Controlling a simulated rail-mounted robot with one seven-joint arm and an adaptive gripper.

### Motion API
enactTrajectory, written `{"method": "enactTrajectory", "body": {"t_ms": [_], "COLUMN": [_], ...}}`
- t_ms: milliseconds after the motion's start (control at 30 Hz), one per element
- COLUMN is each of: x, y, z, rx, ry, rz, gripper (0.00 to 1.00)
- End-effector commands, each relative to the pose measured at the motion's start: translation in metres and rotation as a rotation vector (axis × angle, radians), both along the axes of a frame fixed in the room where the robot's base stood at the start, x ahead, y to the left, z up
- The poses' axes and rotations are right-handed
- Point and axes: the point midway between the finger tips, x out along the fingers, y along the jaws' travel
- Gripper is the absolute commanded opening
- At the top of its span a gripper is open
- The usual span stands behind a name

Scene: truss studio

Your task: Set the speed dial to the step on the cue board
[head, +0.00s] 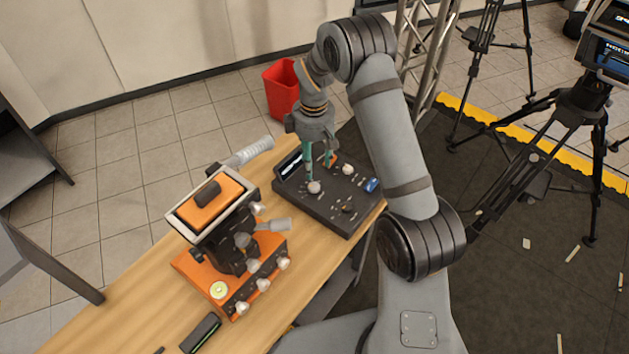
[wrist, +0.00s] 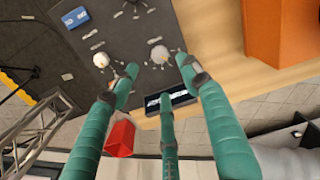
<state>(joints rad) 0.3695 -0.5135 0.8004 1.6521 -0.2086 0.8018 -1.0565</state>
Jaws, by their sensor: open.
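A dark control console (head: 335,218) lies on the wooden table and carries two pale round knobs. The nearer-left knob (head: 314,187) is just below my gripper (head: 319,172); it shows grey between the fingertips in the wrist view (wrist: 159,54). The other, cream knob (head: 348,169) is to the right, outside my left finger in the wrist view (wrist: 101,60). Which is the speed dial I cannot read. My gripper (wrist: 157,68) is open, fingers spread, pointing down. A small lit display (head: 290,163) sits at the console edge, its text unreadable. I cannot identify the cue board for certain.
An orange device (head: 206,207) with a tilted head and handles stands left of the console. A dark box (head: 201,333) lies at the table's front. A red bin (head: 281,88) stands behind the table. A screen on a tripod (head: 612,50) is at the top right.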

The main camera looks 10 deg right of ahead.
Motion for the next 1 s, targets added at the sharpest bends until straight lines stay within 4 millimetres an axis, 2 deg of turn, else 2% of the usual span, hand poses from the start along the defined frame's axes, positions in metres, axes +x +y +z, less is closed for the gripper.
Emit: {"method": "enactTrajectory", "body": {"t_ms": [300, 500, 700, 967, 1000], "x": [-0.002, -0.002, -0.001, 0.0, 0.0], "y": [0.0, -0.001, 0.0, 0.0, 0.0], "z": [-0.054, -0.082, -0.095, -0.096, -0.096], "rx": [-0.001, -0.001, 0.0, -0.001, -0.001], "ry": [0.006, 0.003, 0.0, -0.001, -0.001], "rz": [-0.001, -0.002, -0.002, -0.003, -0.003], "gripper": [0.47, 0.47, 0.47, 0.47, 0.45]}}
